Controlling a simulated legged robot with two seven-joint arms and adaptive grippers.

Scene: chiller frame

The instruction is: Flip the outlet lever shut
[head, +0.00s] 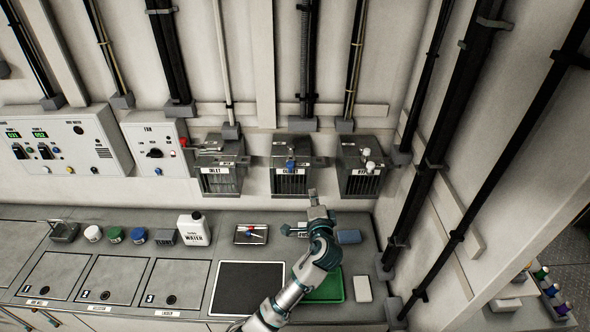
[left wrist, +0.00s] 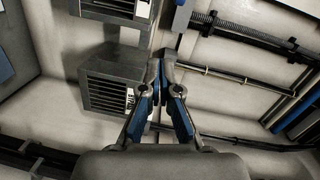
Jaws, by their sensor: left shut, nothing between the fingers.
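The outlet box (head: 290,181) is the middle one of three grey vented boxes on the back wall. Its lever has a blue knob (head: 291,164) at the front of the box top. My left gripper (head: 313,194) is shut and empty, in front of and slightly right of the outlet box, apart from the knob in the picture. In the left wrist view its fingertips (left wrist: 162,58) meet, with a labelled vented box (left wrist: 105,78) beyond them to the left. The outlet lever cannot be made out surely there. My right gripper is not in view.
The inlet box (head: 219,181) stands left and the bypass box (head: 358,182), with pale knobs, right. Below, the counter holds a white water jug (head: 194,232), a small tray (head: 251,235), a black mat (head: 247,288) and a green tray (head: 326,291). Pipes run up the wall.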

